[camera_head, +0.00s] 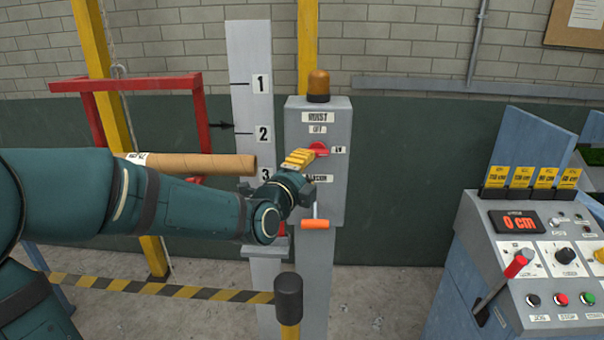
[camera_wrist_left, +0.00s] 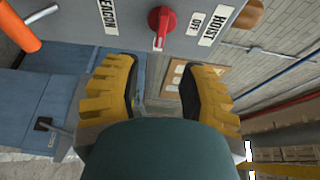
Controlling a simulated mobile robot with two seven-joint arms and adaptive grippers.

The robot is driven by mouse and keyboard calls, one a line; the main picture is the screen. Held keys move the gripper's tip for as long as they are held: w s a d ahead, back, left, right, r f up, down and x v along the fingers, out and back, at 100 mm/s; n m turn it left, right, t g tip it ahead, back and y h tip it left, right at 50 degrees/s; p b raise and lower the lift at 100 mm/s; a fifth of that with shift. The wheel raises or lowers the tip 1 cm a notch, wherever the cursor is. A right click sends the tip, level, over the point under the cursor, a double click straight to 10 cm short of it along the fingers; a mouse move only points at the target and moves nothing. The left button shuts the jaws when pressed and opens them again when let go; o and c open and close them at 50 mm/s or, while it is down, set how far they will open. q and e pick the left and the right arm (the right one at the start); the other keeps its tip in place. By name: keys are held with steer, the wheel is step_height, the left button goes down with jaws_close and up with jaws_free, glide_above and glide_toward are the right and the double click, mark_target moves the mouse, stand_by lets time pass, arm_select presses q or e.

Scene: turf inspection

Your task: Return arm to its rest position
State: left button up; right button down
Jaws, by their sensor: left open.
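My left arm comes in from the left in the head view and reaches across to the grey hoist box (camera_head: 337,190). My left gripper (camera_head: 301,157), with yellow fingers, is in front of the box face by the red knob (camera_head: 319,149). In the left wrist view the two fingers of this gripper (camera_wrist_left: 162,68) are spread, with nothing between them. The red knob (camera_wrist_left: 161,20) shows beyond the fingertips, apart from them. Its white mark points toward the side with the small ON label (camera_head: 338,150). The gripper partly hides the lower label. My right gripper is not in view.
An orange crank handle (camera_head: 316,224) sticks out below the box. An amber beacon (camera_head: 318,86) tops it. A numbered board (camera_head: 250,100), red frame (camera_head: 90,115) and striped barrier (camera_head: 150,288) stand near my arm. A control console (camera_head: 520,260) is at right.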

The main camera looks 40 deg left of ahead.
arm_select(q)
steer(key=shift+s+d, duration=0.1)
steer(key=shift+s, duration=0.6)
steer(key=d+f+n+g+h, duration=0.2)
steer(key=d+f+n+g, duration=0.35)
steer(key=f, duration=0.85)
steer(key=d+f+n+g+h, duration=0.25)
steer(key=d+f, duration=0.55)
steer(key=f, duration=0.6)
steer(key=s+d+f+n+g+h, duration=0.1)
steer(key=s+d+f+n+g, duration=0.3)
steer(key=s+f, duration=0.4)
steer(key=s+d+f+n+g+h, duration=0.1)
steer(key=s+d+f+n+g, duration=0.3)
steer(key=f, duration=0.6)
steer(key=s+d+n, duration=0.2)
steer(key=s+d, duration=0.1)
steer(key=shift+s+f, duration=0.35)
